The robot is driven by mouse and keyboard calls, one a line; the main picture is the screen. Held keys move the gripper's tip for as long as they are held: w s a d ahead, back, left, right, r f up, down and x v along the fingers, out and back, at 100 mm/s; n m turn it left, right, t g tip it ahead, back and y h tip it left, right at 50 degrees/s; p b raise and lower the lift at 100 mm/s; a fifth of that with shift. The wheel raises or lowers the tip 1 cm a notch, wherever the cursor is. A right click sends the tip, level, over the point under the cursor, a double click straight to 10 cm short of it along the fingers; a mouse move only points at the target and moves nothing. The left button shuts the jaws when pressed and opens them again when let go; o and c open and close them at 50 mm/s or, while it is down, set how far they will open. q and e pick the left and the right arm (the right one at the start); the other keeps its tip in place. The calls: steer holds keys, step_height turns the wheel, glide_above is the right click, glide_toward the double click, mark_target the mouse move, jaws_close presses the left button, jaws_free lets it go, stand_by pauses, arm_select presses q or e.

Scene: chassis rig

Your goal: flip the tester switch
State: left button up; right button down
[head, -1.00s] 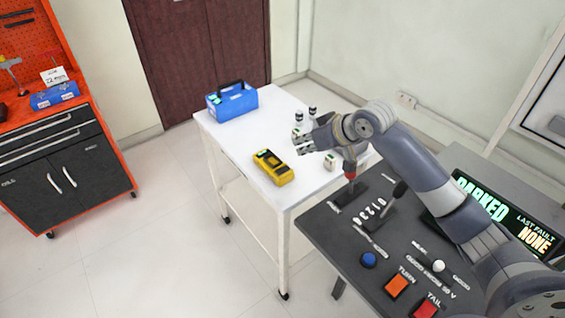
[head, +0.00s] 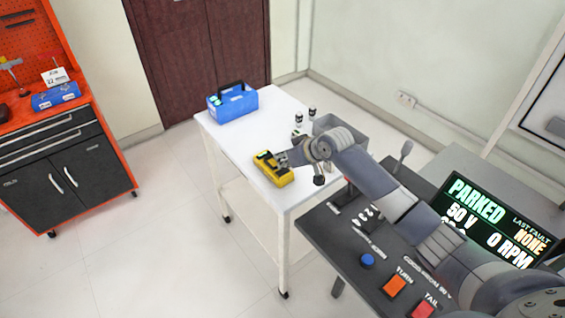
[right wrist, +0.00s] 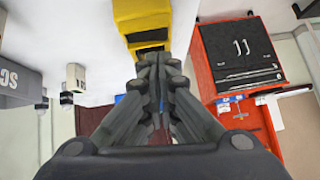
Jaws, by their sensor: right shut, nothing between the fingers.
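The yellow tester (head: 272,170) lies on the white cart. My right gripper (head: 283,160) is shut, with its fingertips at the right end of the tester's face in the head view. In the right wrist view the shut fingers (right wrist: 158,62) point at the dark lower part of the yellow tester (right wrist: 145,22). The tester's switch cannot be made out; the fingers cover that part. Whether the fingertips touch the tester cannot be told. My left gripper is not in view.
A blue box (head: 232,103) stands at the back of the white cart (head: 222,140). A grey bin (head: 342,130) and small bottles are at its right. A dark control panel (head: 345,240) with buttons and a screen (head: 490,222) stands in front. An orange cabinet (head: 62,160) is at left.

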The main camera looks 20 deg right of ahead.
mark_target(283, 172)
steer(key=shift+a+f, duration=0.1)
steer(key=shift+f, duration=0.85)
steer(key=shift+s+a+f, duration=0.15)
steer(key=shift+f, duration=0.2)
steer(key=shift+w+d+r, duration=0.1)
steer(key=shift+w+d, duration=0.2)
steer(key=shift+d, duration=0.45)
